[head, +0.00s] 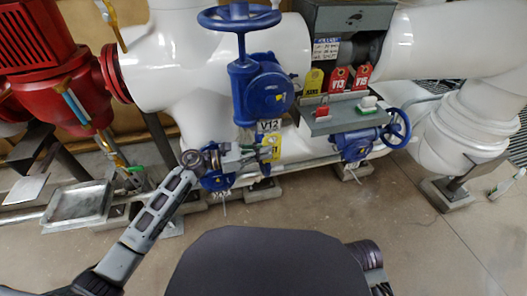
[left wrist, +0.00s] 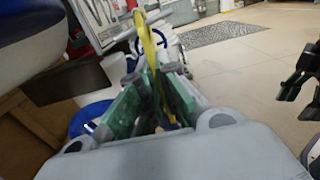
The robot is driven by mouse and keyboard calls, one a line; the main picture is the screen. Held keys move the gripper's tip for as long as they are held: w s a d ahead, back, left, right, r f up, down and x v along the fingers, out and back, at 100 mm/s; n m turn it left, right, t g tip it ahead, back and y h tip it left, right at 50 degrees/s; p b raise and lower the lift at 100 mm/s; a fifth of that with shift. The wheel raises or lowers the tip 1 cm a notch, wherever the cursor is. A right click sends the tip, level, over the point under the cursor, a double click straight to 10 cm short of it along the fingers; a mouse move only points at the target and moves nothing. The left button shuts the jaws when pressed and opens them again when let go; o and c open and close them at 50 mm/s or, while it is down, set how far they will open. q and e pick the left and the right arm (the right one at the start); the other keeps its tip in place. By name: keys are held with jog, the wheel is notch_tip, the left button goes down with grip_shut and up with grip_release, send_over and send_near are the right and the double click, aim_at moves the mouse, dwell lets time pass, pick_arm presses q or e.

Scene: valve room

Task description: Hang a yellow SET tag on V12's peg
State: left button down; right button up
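My left gripper (head: 262,154) is just below the V12 label (head: 270,125), in front of the blue V12 valve (head: 264,90). It is shut on a yellow SET tag (head: 272,142), and its fingers cover part of the tag. In the left wrist view the tag (left wrist: 150,52) stands nearly edge-on between the green finger pads (left wrist: 152,105). V12's peg is not clearly visible, so I cannot tell whether the tag touches it. Dark parts, probably my right gripper (left wrist: 302,85), show at the right edge of the left wrist view; their opening is unclear.
A grey box (head: 350,18) stands right of V12. Below it hang a yellow tag (head: 313,82) and red tags V13 (head: 338,79) and V15 (head: 362,76), above a grey shelf (head: 345,122). Another blue handwheel (head: 397,129) is to the right.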

pick_arm(q)
jog(key=c, duration=1.6)
grip_release()
jog(key=shift+o, duration=0.2)
jog(key=shift+a, duration=0.1)
jog(key=v, duration=1.2)
